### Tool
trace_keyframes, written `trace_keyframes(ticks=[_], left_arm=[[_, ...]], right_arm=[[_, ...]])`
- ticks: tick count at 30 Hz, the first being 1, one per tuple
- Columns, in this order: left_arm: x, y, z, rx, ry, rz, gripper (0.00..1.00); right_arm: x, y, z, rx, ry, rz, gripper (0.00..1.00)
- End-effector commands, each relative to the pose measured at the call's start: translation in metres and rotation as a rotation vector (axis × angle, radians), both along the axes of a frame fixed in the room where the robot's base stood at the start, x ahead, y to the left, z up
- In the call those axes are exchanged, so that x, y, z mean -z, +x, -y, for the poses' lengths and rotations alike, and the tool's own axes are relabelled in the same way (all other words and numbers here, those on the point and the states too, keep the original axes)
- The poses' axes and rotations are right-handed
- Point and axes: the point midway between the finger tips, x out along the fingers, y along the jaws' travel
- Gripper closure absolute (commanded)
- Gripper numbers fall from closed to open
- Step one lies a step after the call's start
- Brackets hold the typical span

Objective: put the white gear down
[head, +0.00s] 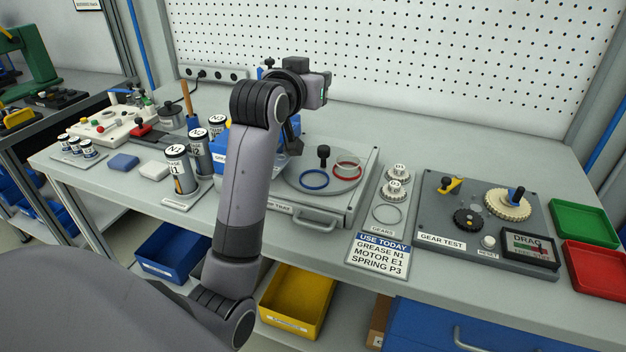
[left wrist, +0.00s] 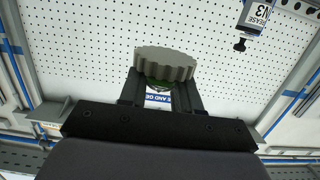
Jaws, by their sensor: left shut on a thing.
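The white gear (left wrist: 165,64), pale grey in this light and thick-toothed, shows in the left wrist view at the tips of my left gripper (left wrist: 163,88). The two dark fingers are shut on it. In the head view my left arm rises over the bench, and the gripper and held gear are largely hidden behind it. How high the gear is above the bench cannot be told. My right gripper is not in view.
Right of the arm are a grey tray unit (head: 318,216) with coloured rings, small gears (head: 393,189), a gear test plate (head: 438,208) with a cream gear (head: 507,205), and green (head: 583,220) and red (head: 597,268) trays. Labelled grease cylinders (head: 181,172) stand left.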

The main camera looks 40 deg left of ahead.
Motion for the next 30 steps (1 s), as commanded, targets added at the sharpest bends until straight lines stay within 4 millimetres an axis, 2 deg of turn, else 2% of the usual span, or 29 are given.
trace_keyframes(ticks=[4, 7, 21, 24, 30], left_arm=[[0.001, 0.0, 0.0, 0.0, 0.0, 0.0, 1.0], [0.012, 0.0, 0.0, 0.0, -0.001, -0.003, 1.0], [0.132, -0.001, 0.0, 0.0, -0.001, -0.005, 1.0], [0.148, -0.001, 0.0, 0.0, -0.002, -0.003, 1.0], [0.164, -0.001, 0.0, 0.0, -0.001, -0.002, 1.0]], right_arm=[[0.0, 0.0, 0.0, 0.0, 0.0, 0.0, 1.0], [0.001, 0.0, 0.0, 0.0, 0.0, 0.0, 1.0], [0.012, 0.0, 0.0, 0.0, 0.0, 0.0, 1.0], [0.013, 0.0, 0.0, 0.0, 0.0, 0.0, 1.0], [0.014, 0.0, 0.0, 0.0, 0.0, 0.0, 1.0]])
